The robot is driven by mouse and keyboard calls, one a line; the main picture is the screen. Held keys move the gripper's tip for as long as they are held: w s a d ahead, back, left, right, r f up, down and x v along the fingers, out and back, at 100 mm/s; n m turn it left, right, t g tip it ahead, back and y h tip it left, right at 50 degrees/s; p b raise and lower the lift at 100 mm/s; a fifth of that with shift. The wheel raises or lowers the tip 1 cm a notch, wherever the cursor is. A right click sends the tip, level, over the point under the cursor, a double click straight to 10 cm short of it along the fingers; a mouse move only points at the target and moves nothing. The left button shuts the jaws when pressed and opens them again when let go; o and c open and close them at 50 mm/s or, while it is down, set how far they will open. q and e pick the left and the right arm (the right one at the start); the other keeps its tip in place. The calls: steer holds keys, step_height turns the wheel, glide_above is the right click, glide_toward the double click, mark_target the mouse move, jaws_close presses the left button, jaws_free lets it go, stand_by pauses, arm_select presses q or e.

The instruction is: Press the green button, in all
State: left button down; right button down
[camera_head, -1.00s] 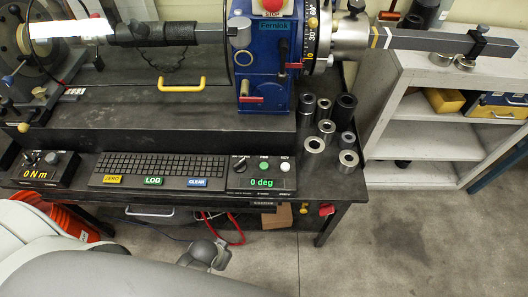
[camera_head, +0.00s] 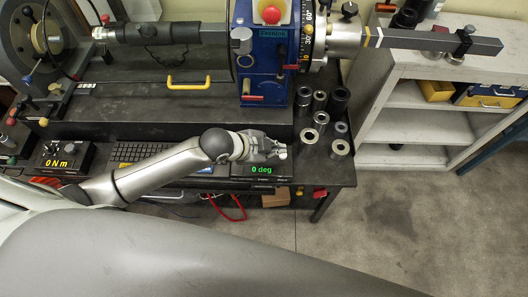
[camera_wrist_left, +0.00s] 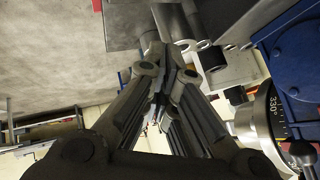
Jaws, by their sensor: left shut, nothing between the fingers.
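My left gripper (camera_head: 281,152) is shut and empty, above the right end of the control panel. In the left wrist view its fingers (camera_wrist_left: 166,58) come together near the top middle. The readout box with the green "0 deg" display (camera_head: 262,169) shows just below the gripper. The round green button on that box, and its white button and knob, are hidden behind my gripper and wrist. The green LOG key on the keyboard panel (camera_head: 125,153) is covered by my left forearm. My right gripper is not in view.
Several metal sockets (camera_head: 320,100) stand just right of the gripper. The blue machine (camera_head: 262,70) rises behind it, with a red button (camera_head: 271,14) on top. An "0 N m" box (camera_head: 57,163) sits left. A grey shelf (camera_head: 420,123) stands right; floor is clear in front.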

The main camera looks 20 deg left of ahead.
arm_select(q)
steer(key=shift+m, duration=0.8)
steer(key=w+a, duration=0.4)
steer(key=shift+w+f, duration=0.1)
steer(key=shift+f, duration=0.05)
steer(key=shift+d, duration=0.1)
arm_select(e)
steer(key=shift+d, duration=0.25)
